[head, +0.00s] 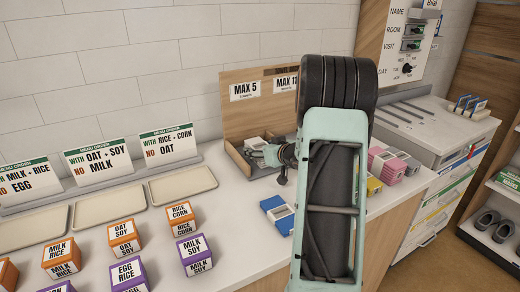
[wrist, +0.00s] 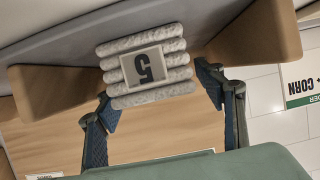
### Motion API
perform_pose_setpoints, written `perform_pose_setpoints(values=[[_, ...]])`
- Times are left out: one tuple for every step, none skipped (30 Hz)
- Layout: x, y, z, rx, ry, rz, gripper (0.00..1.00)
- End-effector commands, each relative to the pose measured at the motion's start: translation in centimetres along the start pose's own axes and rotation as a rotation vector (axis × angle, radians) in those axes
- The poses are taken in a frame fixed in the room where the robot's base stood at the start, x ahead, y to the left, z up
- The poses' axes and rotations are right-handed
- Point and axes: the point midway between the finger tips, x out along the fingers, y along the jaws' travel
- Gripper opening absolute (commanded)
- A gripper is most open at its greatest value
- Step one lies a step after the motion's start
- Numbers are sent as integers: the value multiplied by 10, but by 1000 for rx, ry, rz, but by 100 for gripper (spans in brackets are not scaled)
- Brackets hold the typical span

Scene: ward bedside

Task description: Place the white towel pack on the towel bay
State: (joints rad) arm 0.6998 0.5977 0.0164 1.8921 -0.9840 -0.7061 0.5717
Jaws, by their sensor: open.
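The white towel pack (wrist: 183,60) shows in the wrist view as a stack of pale rolled layers with a label reading 5, seen upside down. It stands between two wooden side walls of the wooden bay unit (head: 232,118). My gripper (wrist: 158,92) is open, with one dark finger on either side of the pack in the picture. I cannot tell whether they touch it. In the head view my gripper (head: 268,156) is at the unit's front, partly hidden by my arm. The unit's back board carries a MAX 5 sign and a second, partly hidden MAX sign.
Blue packs (head: 277,213), a yellow pack (head: 374,186) and pink packs (head: 402,166) lie on the counter near the unit. Empty trays (head: 182,186), menu cards (head: 130,155) and several orange and purple boxes (head: 124,238) fill the left. A drawer cabinet (head: 425,130) stands right.

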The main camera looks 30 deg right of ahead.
Motion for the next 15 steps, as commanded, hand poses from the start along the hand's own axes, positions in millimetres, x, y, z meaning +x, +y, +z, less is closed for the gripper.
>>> perform_pose_setpoints(values=[[-8, 2, 0, 1, -1, 3, 63], [-14, 2, 0, 0, -1, 4, 63], [-21, 2, 0, 1, -1, 4, 63], [-28, 2, -1, 0, 0, 4, 63], [-35, 2, -1, 0, -1, 4, 63], [-44, 2, -1, 0, 0, 5, 63], [-50, 2, -1, 1, 0, 4, 63], [-57, 1, -1, 1, 0, 4, 63], [-66, 2, -1, 0, 0, 4, 63], [-72, 2, -1, 1, -1, 4, 63], [-78, 1, -1, 0, 0, 4, 63], [-86, 1, 0, 0, -1, 3, 63], [-91, 1, -1, 0, 0, 4, 63], [-96, 2, -1, 0, 0, 4, 63], [-101, 1, 0, 0, -1, 3, 63]])
